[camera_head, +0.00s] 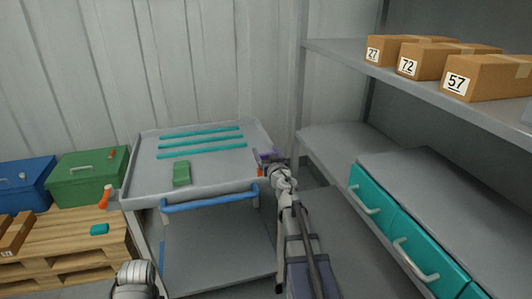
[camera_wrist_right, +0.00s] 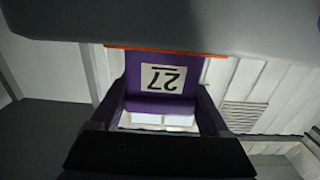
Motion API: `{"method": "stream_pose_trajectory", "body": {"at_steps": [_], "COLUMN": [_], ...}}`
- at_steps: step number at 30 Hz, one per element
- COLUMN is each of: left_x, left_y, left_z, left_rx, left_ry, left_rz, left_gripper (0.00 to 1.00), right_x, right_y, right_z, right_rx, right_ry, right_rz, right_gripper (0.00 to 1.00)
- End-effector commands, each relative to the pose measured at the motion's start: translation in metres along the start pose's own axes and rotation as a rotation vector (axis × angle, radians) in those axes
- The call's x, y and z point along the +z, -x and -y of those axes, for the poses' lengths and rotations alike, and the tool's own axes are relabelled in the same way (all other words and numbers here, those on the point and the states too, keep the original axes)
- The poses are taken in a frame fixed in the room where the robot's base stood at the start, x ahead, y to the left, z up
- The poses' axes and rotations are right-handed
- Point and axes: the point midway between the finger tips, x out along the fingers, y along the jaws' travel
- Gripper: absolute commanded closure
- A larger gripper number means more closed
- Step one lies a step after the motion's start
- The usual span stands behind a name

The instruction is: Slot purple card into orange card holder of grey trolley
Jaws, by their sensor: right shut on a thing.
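The grey trolley (camera_head: 190,181) stands in the middle of the head view, with a blue handle (camera_head: 208,199) on its near side. My right gripper (camera_head: 268,158) is at the trolley's right near corner. It is shut on the purple card (camera_wrist_right: 140,103), whose white label reads 27 upside down in the right wrist view. The orange card holder (camera_wrist_right: 150,48) shows as a thin strip along the card's far edge. A bit of the holder also shows in the head view (camera_head: 260,172). I cannot tell whether the card's edge is inside the holder. My left gripper is out of view.
On the trolley top lie several teal bars (camera_head: 202,146) and a green block (camera_head: 181,173). Shelves with numbered boxes (camera_head: 490,77) and teal drawers (camera_head: 372,197) stand at right. A wooden pallet (camera_head: 75,235) with blue (camera_head: 25,183) and green bins (camera_head: 88,178) is at left.

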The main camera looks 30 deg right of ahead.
Motion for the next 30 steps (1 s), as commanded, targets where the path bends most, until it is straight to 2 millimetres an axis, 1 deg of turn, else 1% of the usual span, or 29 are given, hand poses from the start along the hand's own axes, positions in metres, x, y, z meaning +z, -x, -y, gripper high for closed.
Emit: {"method": "stream_pose_trajectory", "body": {"at_steps": [1,3,30], "left_x": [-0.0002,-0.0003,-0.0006], "left_y": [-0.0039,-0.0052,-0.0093], "left_z": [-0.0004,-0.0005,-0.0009], "left_rx": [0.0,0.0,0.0], "left_ry": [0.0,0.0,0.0], "left_rz": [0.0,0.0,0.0], "left_gripper": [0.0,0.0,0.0], "right_x": [0.0039,0.0052,0.0095], "right_y": [0.0,0.0,0.0002], "right_z": [0.0,0.0,0.0001], "right_rx": [0.0,0.0,0.0], "right_ry": [0.0,0.0,0.0], "right_rz": [0.0,0.0,0.0], "right_gripper": [0.74,0.74,0.74]}}
